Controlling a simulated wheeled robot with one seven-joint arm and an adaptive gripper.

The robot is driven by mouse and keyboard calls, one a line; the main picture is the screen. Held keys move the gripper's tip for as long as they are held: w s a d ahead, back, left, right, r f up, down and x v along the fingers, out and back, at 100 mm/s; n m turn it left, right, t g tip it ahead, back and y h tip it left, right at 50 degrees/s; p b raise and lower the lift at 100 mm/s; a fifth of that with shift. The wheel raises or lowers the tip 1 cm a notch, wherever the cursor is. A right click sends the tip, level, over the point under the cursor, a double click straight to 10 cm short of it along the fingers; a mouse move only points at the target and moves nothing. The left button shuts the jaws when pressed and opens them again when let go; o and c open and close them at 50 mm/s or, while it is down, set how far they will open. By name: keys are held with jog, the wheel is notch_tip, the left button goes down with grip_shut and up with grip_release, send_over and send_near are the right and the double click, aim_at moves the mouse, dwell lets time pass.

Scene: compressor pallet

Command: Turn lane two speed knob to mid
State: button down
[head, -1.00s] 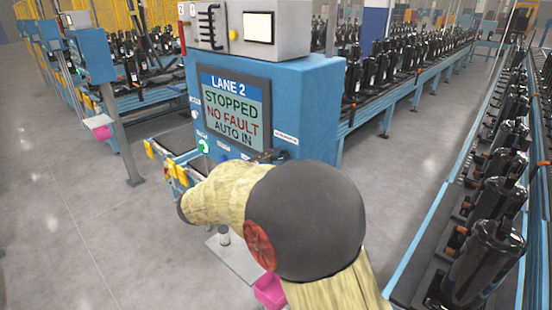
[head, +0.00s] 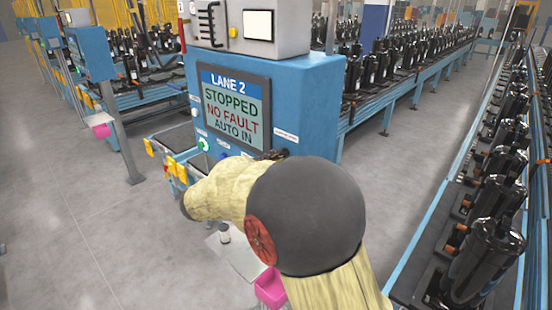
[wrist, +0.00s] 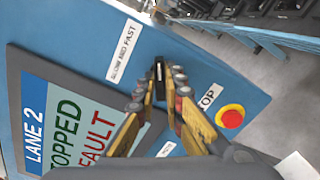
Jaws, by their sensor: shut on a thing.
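The blue lane 2 panel (head: 312,112) stands in the middle of the head view. Its screen (head: 236,110) reads LANE 2, STOPPED, NO FAULT, AUTO IN. In the wrist view the black speed knob (wrist: 160,74) sits beside a white label (wrist: 124,50) reading SLOW MID FAST. My gripper (wrist: 160,82) is at the panel face, its fingers on either side of the knob and shut on it. The fingertips partly cover the knob, and its exact pointer setting is hard to read. In the head view my arm hides the knob and most of my gripper.
A red stop button (wrist: 230,117) on a yellow base sits close to the right finger. A green-lit button (head: 204,145) is left below the screen. A conveyor with black compressors (head: 489,250) runs along the right. A pink bin (head: 269,288) is below my arm.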

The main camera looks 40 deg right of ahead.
dwell(0.4)
jog(key=n+p, duration=0.4)
jog(key=n, duration=0.1)
jog(key=shift+r, duration=0.15)
jog(key=n+p, duration=0.4)
jog(key=shift+n+p, duration=0.95)
jog(key=shift+n, duration=0.35)
jog(key=c, duration=2)
grip_release()
jog(key=shift+f, duration=0.2)
jog(key=shift+o, duration=0.5)
